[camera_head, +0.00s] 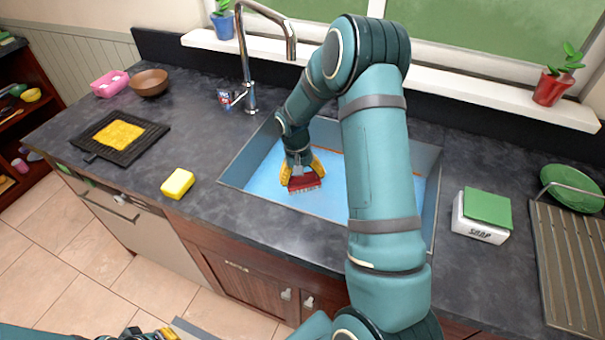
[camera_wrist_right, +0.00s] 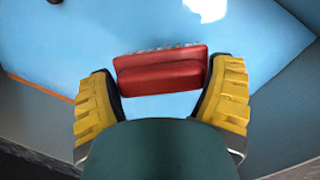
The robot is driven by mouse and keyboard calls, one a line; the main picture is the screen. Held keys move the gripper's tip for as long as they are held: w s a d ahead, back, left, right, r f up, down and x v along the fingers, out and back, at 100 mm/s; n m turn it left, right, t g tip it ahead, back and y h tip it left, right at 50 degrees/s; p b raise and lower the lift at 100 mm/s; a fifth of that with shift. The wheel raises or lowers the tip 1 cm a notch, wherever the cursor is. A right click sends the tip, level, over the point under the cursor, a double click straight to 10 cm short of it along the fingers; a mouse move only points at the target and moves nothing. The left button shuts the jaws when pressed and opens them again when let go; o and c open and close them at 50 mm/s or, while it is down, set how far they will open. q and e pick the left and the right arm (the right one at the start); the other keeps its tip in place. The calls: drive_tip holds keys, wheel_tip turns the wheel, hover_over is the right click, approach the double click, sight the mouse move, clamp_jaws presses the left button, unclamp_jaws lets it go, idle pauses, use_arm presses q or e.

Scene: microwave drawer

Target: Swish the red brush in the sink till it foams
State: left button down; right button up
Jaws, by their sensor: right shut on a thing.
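The red brush (camera_head: 304,182) is in the sink, with its pale bristles pointing down. My right gripper (camera_head: 302,172) reaches down into the sink and is shut on the brush. In the right wrist view the red brush (camera_wrist_right: 160,72) sits between the yellow fingers of the gripper (camera_wrist_right: 162,95). The sink (camera_head: 228,172) has grey walls and light blue water or floor inside; no foam shows. Part of the sink is hidden behind my right arm. My left gripper (camera_head: 150,334) is partly in view at the bottom left edge, away from the counter, and its fingers are cut off.
A tall faucet (camera_head: 247,60) stands behind the sink. A yellow sponge (camera_head: 178,183) and a black tray (camera_head: 98,150) with a yellow cloth (camera_head: 118,134) lie left. A soap box (camera_head: 481,217) and a dish rack (camera_head: 572,262) stand right. Counter left of the sink has free room.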

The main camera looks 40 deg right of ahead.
wheel_tip(320, 180, down, 6)
drive_tip(key=b, duration=0.3)
drive_tip(key=shift+b, duration=0.4)
drive_tip(key=shift+f+b, duration=0.8)
drive_tip(key=shift+f, duration=0.4)
